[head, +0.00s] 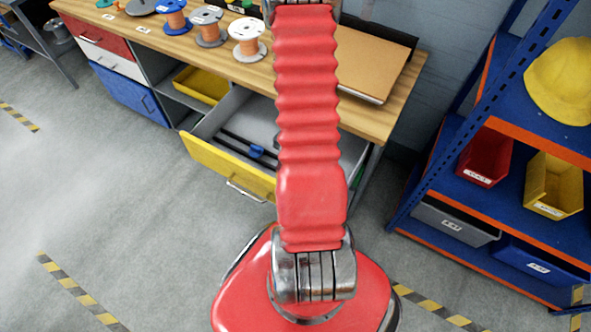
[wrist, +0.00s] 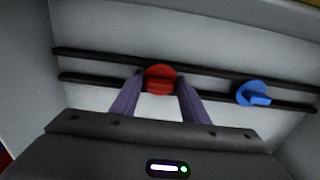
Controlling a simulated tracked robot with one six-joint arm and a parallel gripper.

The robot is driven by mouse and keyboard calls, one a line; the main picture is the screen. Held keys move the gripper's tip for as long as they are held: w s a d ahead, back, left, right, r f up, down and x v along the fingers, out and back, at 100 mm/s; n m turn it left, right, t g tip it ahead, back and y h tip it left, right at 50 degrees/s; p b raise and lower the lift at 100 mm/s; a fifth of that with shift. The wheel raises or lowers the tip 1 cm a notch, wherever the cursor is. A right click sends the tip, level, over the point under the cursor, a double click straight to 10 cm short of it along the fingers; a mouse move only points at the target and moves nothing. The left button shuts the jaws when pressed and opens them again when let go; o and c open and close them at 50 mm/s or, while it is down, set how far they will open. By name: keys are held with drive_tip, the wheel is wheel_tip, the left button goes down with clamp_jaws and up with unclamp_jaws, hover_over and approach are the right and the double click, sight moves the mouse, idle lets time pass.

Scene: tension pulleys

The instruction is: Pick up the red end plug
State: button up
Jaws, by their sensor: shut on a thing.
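The red end plug (wrist: 160,79) shows in the wrist view, a round piece at the dark rails inside the open drawer. My gripper (wrist: 160,87) reaches down into the drawer with its two purple-grey fingers on either side of the plug. The fingers are shut on the plug. I cannot tell whether it is clear of the rails. In the head view my red arm hides the gripper and the red plug. The yellow-fronted drawer (head: 214,160) stands open under the workbench.
A blue plug (wrist: 252,94) sits on the rails to the right of my gripper. The drawer walls surround the gripper. Several wire spools (head: 247,40) stand on the workbench (head: 120,24). A blue shelf rack (head: 440,160) with bins stands at the right. The floor at left is clear.

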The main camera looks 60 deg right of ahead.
drive_tip(key=shift+r, duration=0.1)
drive_tip(key=shift+r, duration=4.95)
drive_tip(key=w+a+r+n, duration=0.3)
drive_tip(key=w+a+n, duration=0.15)
drive_tip(key=w, duration=0.45)
drive_tip(key=w+a+r+n, duration=0.4)
drive_tip(key=w+a, duration=0.1)
drive_tip(key=w, duration=0.5)
drive_tip(key=w+a+r+n, duration=0.2)
drive_tip(key=w+a+r, duration=0.1)
drive_tip(key=a, duration=0.4)
drive_tip(key=w+a+r+n, duration=0.3)
drive_tip(key=w+a, duration=0.1)
drive_tip(key=a, duration=0.3)
drive_tip(key=w+a+r+n, duration=0.3)
drive_tip(key=a, duration=0.4)
drive_tip(key=shift+w+n, duration=0.25)
drive_tip(key=shift+w, duration=0.15)
drive_tip(key=shift+f, duration=0.1)
